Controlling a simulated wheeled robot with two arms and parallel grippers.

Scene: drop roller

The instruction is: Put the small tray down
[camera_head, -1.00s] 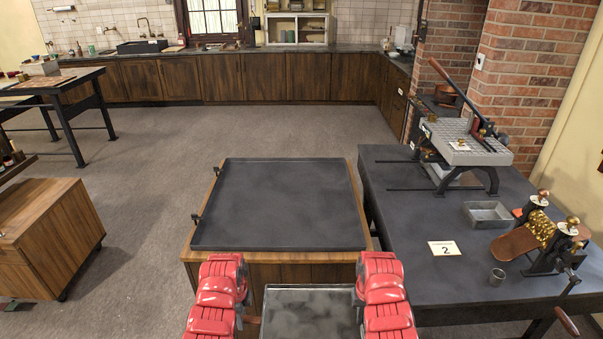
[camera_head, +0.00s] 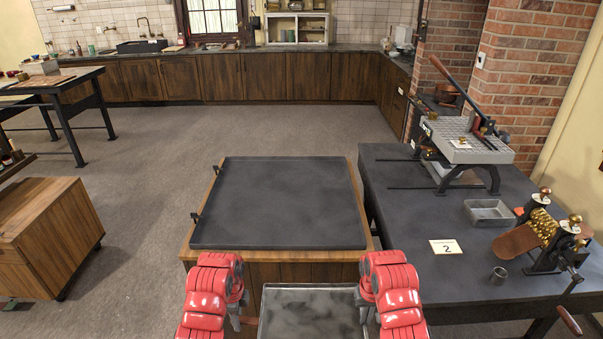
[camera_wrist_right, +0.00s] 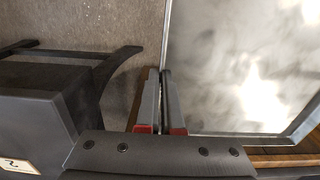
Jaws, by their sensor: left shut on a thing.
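The small tray (camera_head: 308,300) is a shallow rectangular tray with a mottled grey, shiny floor, cut off by the bottom of the head view. It is held level between my two arms, in front of the wooden cabinet. My left gripper (camera_head: 254,322) is shut on its left side, the fingers mostly hidden by the red arm. My right gripper (camera_wrist_right: 160,110) has its two fingers close together on the tray's rim; the tray also shows in the right wrist view (camera_wrist_right: 240,75). How high the tray hangs cannot be told.
The wooden cabinet (camera_head: 270,256) carries a large, empty dark tray top (camera_head: 280,202) with two small clips on its left edge.

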